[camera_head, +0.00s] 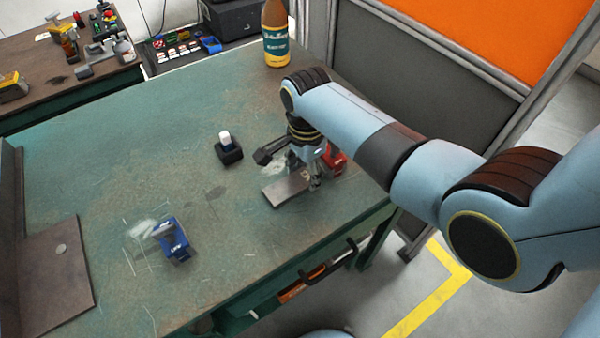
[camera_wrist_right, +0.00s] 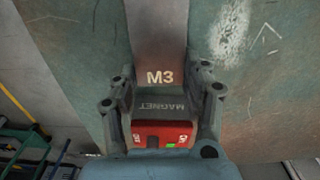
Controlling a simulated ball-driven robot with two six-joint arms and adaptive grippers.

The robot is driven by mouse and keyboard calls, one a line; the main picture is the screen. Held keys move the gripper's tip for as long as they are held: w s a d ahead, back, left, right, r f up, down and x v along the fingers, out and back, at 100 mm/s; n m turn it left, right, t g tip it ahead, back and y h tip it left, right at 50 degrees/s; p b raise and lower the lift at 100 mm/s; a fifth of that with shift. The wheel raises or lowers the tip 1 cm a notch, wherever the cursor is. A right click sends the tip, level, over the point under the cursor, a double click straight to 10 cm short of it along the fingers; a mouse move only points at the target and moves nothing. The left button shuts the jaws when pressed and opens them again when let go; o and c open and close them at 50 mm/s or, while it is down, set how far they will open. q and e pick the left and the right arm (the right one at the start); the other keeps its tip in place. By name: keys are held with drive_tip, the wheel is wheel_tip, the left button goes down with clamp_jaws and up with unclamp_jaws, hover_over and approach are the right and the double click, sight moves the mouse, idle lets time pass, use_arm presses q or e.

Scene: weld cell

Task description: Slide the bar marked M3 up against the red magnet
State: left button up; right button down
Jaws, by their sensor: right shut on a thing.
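The flat grey bar marked M3 (camera_head: 285,190) lies on the green table, and its M3 label shows in the right wrist view (camera_wrist_right: 160,40). The red magnet (camera_head: 337,160) is at the bar's right end, partly behind my gripper; in the right wrist view its red part (camera_wrist_right: 165,133) and dark part lettered MAGNET lie between my fingers. My left gripper is out of view.
A blue block (camera_head: 175,240) lies front left, and a black block with a white top (camera_head: 229,150) stands mid-table. A brown plate (camera_head: 60,275) is at the left edge. A bottle (camera_head: 276,40) stands at the far edge. An orange-and-grey screen (camera_head: 480,40) is behind.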

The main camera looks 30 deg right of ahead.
drive_tip(key=shift+d, duration=0.2)
drive_tip(key=shift+w+d, duration=0.15)
drive_tip(key=shift+d, duration=0.95)
idle(0.5)
drive_tip(key=c, duration=0.9)
unclamp_jaws()
drive_tip(key=shift+c, duration=0.2)
drive_tip(key=o, duration=0.4)
drive_tip(key=shift+r, duration=0.1)
